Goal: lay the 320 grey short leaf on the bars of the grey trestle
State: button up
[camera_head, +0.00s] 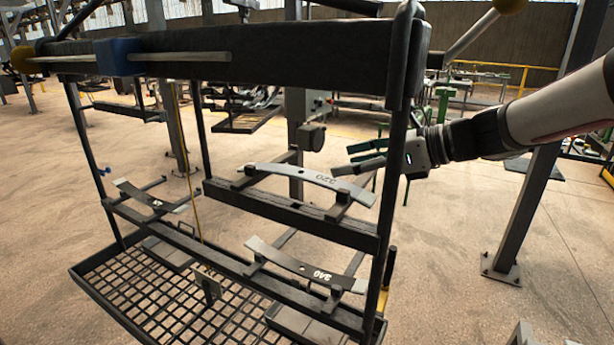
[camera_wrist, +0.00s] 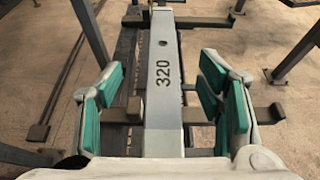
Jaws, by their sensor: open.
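The grey leaf marked 320 (camera_head: 310,179) lies across two dark bars on the upper shelf of the black rack in the head view. In the wrist view the 320 leaf (camera_wrist: 163,75) runs lengthwise away from me, with its near end between the fingers. My gripper (camera_head: 362,158) is at the leaf's right end in the head view. Its green-padded fingers (camera_wrist: 162,103) are open on either side of the leaf, with a gap on both sides. I cannot make out the grey trestle for certain in either view.
A leaf marked 340 (camera_head: 305,267) rests on lower bars, and another leaf (camera_head: 148,196) rests at the left. The rack's thick top beam (camera_head: 270,52) and right post (camera_head: 392,190) stand close to my gripper. A grid tray (camera_head: 150,290) lies below.

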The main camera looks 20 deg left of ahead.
aim_at(300, 172)
jog(key=p+x, duration=0.1)
jog(key=x, duration=0.6)
jog(key=shift+a, duration=0.25)
jog(key=shift+w+p+x, duration=0.2)
jog(key=shift+p+x, duration=0.3)
jog(key=shift+x, duration=1.6)
jog(key=shift+f, duration=0.1)
grip_shut()
